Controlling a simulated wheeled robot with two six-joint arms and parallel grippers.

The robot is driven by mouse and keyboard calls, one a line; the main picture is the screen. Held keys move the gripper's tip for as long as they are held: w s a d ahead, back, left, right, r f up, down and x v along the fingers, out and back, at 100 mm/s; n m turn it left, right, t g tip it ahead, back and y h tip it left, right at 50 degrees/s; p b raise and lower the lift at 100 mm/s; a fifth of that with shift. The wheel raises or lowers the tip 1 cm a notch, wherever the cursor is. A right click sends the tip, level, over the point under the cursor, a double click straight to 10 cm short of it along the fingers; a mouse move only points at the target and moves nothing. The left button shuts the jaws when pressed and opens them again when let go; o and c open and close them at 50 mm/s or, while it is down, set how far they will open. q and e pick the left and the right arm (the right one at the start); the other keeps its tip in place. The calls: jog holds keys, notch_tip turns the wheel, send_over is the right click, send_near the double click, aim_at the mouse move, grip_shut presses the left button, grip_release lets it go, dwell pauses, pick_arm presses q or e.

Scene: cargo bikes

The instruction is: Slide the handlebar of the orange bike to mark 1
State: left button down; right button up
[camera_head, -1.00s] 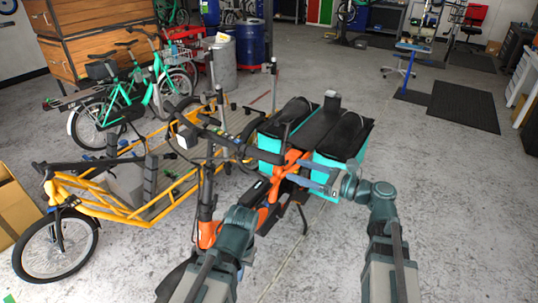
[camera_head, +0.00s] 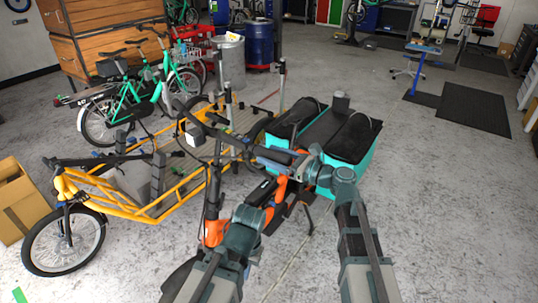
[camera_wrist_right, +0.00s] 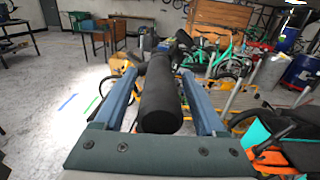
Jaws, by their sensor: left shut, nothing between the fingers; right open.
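The orange bike (camera_head: 213,233) stands in front of me, with teal-sided cargo boxes behind. Its black handlebar (camera_head: 228,138) sits on top of a tall upright stem (camera_head: 213,180). My right gripper (camera_head: 268,156) is at the right end of the handlebar. In the right wrist view, the black handlebar grip (camera_wrist_right: 160,105) lies between the open blue-grey fingers of that gripper (camera_wrist_right: 160,74), with gaps on both sides. My left gripper (camera_head: 268,196) is shut and empty, lower down beside the stem and frame. I cannot make out mark 1 in either view.
A yellow cargo bike (camera_head: 150,212) stands close on the left, with a green bike (camera_head: 140,95) behind it. The black-topped teal cargo boxes (camera_head: 356,165) are just beyond my right gripper. Grey floor (camera_head: 440,200) on the right is clear.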

jog(key=shift+w+a, duration=0.3)
jog(key=shift+a, duration=0.25)
grip_shut()
dwell(1.1)
